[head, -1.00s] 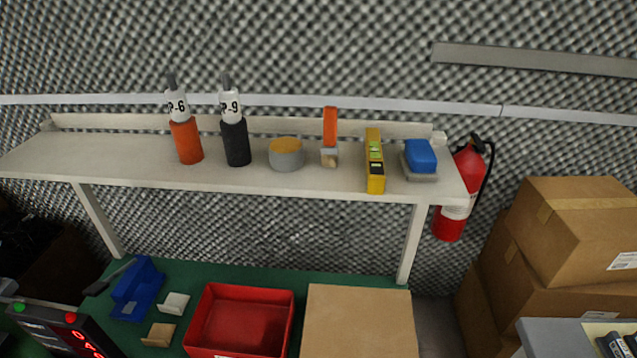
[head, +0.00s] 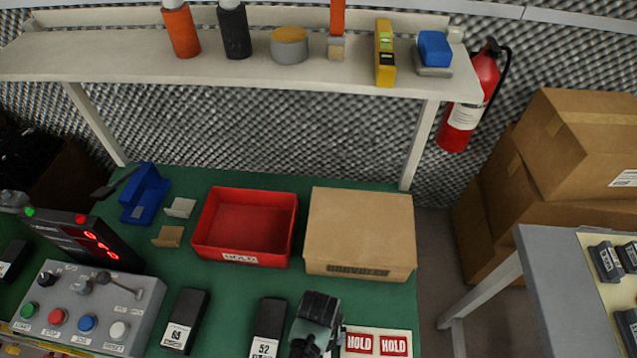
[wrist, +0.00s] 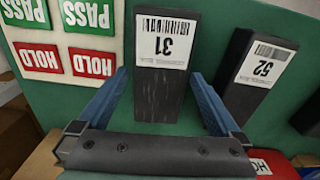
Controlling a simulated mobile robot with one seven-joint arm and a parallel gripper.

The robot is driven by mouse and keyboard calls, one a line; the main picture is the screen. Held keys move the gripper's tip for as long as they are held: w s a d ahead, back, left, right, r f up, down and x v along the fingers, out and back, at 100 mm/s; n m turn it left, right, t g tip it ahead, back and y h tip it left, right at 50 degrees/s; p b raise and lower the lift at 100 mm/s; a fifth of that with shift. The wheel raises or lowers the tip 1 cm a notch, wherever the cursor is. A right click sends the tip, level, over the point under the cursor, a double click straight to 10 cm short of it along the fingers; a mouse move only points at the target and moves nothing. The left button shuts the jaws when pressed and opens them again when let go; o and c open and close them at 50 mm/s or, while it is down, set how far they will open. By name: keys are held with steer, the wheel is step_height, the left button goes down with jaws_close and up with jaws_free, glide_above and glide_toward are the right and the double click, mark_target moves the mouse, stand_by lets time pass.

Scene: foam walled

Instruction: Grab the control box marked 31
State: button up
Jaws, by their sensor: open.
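The black control box marked 31 (wrist: 160,98) lies on the green bench top in the wrist view. Its white label looks upside down there. My gripper (wrist: 158,74) is open, with one blue finger on either side of the box. I cannot tell whether the fingers touch it. In the head view my gripper (head: 318,312) is at the bench's front, and box 31 cannot be made out there. The box marked 52 (wrist: 258,75) lies beside it; it also shows in the head view (head: 268,322).
HOLD labels (head: 376,343) lie right of my gripper. A red tray (head: 242,258) and a cardboard box (head: 360,222) stand behind it. Another black box (head: 186,318) and a button panel (head: 85,308) are to the left. A shelf (head: 230,80) spans the back.

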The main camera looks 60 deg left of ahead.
steer(key=shift+f, duration=0.6)
steer(key=shift+r, duration=0.1)
steer(key=c, duration=1.6)
